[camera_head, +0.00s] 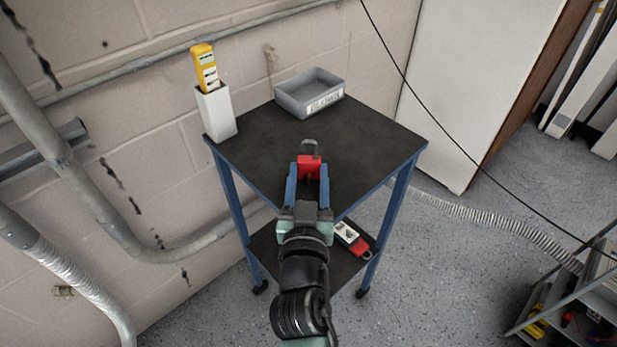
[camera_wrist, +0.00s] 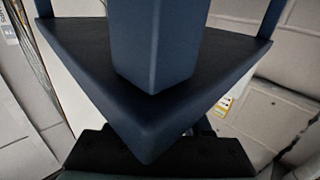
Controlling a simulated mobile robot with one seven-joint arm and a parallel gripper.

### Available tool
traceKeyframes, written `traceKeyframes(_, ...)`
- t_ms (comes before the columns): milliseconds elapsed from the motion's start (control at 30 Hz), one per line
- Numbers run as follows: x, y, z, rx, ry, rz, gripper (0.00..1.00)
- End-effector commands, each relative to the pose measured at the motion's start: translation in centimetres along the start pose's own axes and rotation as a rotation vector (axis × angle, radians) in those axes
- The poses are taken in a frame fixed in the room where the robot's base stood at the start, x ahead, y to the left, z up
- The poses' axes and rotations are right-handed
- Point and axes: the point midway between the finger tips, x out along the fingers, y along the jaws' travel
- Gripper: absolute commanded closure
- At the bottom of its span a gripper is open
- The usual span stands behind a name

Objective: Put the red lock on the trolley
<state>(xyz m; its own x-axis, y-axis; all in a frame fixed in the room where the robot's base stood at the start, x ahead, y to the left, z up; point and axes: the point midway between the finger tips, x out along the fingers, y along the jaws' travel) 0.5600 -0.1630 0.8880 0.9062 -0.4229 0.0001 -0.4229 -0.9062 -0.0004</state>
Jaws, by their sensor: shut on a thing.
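The red lock (camera_head: 309,166) has a red body and a grey shackle pointing up toward the far side. My gripper (camera_head: 308,172) is shut on its body, with a blue finger on each side. The trolley (camera_head: 258,150) has a black top, blue legs and a lower shelf. In the head view the lock appears over the front part of the top; I cannot tell whether it touches the surface. The wrist view is filled by a dark blue edge and post, apparently the trolley's corner (camera_wrist: 150,125) and leg; the lock is not visible there.
A grey labelled bin (camera_head: 310,92) stands at the back of the trolley top. A white holder (camera_head: 216,112) with a yellow device (camera_head: 205,68) stands at its left corner. A white-and-red item (camera_head: 352,239) lies on the lower shelf. The top's middle and right are clear.

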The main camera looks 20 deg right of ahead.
Motion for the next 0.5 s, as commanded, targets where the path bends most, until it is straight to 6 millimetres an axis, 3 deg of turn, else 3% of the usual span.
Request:
traceKeyframes(267,0.01,0.00,0.32,0.000,0.002,0.000,1.00)
traceKeyframes(300,0.01,0.01,0.18,0.000,0.000,0.000,0.44)
traceKeyframes(433,0.01,0.01,0.17,0.000,0.000,0.000,0.21)
traceKeyframes(500,0.01,0.01,0.16,-0.001,0.000,0.000,0.21)
